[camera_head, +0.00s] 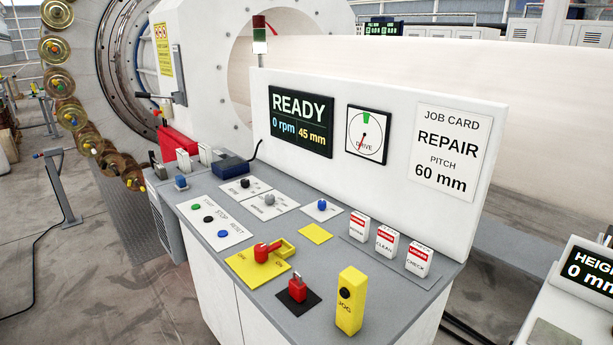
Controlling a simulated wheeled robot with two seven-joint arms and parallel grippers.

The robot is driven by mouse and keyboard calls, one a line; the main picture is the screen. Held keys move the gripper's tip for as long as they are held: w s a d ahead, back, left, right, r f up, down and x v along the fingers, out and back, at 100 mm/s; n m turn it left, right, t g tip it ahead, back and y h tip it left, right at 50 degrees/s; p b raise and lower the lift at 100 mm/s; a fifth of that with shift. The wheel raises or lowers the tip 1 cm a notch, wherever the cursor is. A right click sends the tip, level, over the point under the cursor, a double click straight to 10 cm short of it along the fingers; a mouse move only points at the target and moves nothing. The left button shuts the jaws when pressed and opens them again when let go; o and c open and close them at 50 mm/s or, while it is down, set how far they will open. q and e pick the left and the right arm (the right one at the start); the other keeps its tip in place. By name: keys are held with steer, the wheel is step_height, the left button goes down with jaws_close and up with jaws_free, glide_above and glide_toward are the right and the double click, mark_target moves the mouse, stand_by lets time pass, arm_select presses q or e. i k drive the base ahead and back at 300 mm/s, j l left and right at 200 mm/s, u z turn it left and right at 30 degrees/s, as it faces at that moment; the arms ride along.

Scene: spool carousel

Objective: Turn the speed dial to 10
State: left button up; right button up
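The grey control desk (215,270) stands in the middle of the view. A black knob (244,183) and a grey knob (269,199) sit on white scale plates near its back panel. A blue knob (322,205) sits on another white plate to their right. The plate lettering is too small to read, so I cannot tell which knob is the speed dial or where it points. The screen (301,121) reads READY, 0 rpm, 45 mm. The drive gauge (366,134) is beside it. Neither of my grippers is in view.
A yellow plate with a red handle (268,252), a red switch (297,289) and a yellow JOG box (350,302) stand at the desk front. Several lockout-style white blocks (386,239) stand at the right. A button plate (215,222) is left. A job card reads REPAIR, 60 mm.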

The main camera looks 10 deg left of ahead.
mark_target(244, 183)
steer(key=i+j+z, duration=0.15)
steer(key=j+z, duration=1.05)
steer(key=j, duration=0.2)
steer(key=j+z, duration=0.4)
steer(key=k+j, duration=0.05)
steer(key=j, duration=0.05)
